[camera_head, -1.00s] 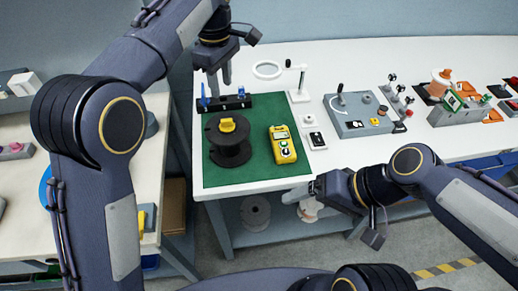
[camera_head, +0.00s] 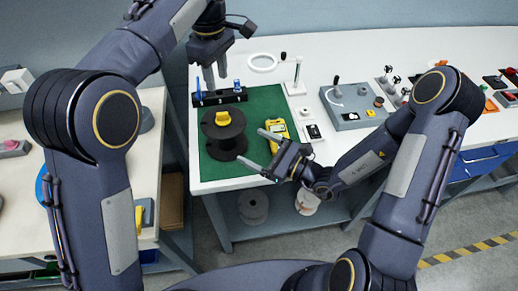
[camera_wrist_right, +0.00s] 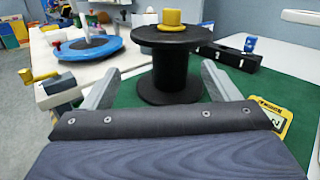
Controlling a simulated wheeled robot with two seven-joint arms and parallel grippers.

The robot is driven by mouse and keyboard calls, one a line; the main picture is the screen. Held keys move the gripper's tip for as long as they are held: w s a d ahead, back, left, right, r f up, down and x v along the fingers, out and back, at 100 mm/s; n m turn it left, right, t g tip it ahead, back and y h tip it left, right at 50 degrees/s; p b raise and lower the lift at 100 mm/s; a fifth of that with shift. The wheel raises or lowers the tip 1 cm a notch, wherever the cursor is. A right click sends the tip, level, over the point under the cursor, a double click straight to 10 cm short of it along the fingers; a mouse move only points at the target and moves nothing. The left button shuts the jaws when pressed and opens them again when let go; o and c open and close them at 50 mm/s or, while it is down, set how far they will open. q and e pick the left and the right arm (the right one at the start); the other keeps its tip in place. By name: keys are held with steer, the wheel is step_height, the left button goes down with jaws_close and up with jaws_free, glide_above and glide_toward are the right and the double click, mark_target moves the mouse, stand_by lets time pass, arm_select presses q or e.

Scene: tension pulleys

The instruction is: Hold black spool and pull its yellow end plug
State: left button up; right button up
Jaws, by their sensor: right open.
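The black spool (camera_head: 228,141) stands upright on the green mat (camera_head: 262,98), with the yellow end plug (camera_head: 223,118) in its top. My right gripper (camera_head: 255,148) is open and low at the spool's right side. In the right wrist view the spool (camera_wrist_right: 180,72) stands ahead, between the lines of the two spread fingers (camera_wrist_right: 160,88), with no visible grip on it. The yellow plug (camera_wrist_right: 172,19) sits on its upper flange. My left gripper (camera_head: 214,75) points down behind the spool, above the black rack; its fingers look apart and empty.
A yellow meter (camera_head: 278,131) lies on the mat right of the spool, close to my right gripper. The black rack with blue pegs (camera_head: 220,97) is behind the spool. A magnifier stand (camera_head: 297,75) and grey control box (camera_head: 352,107) are farther right.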

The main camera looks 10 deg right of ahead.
mark_target(225, 131)
steer(key=shift+w+d+f+m+t+h, duration=0.1)
steer(key=shift+w+f+m+t+h, duration=0.15)
steer(key=shift+f+m, duration=0.2)
steer(key=shift+w+d+f+m+t+h, duration=0.15)
steer(key=shift+f+m+h, duration=0.15)
steer(key=shift+f, duration=0.2)
steer(key=shift+w+a+f, duration=0.1)
steer(key=shift+w+a, duration=0.2)
steer(key=x, duration=1.1)
steer(key=shift+a, duration=0.15)
steer(key=shift+c, duration=0.2)
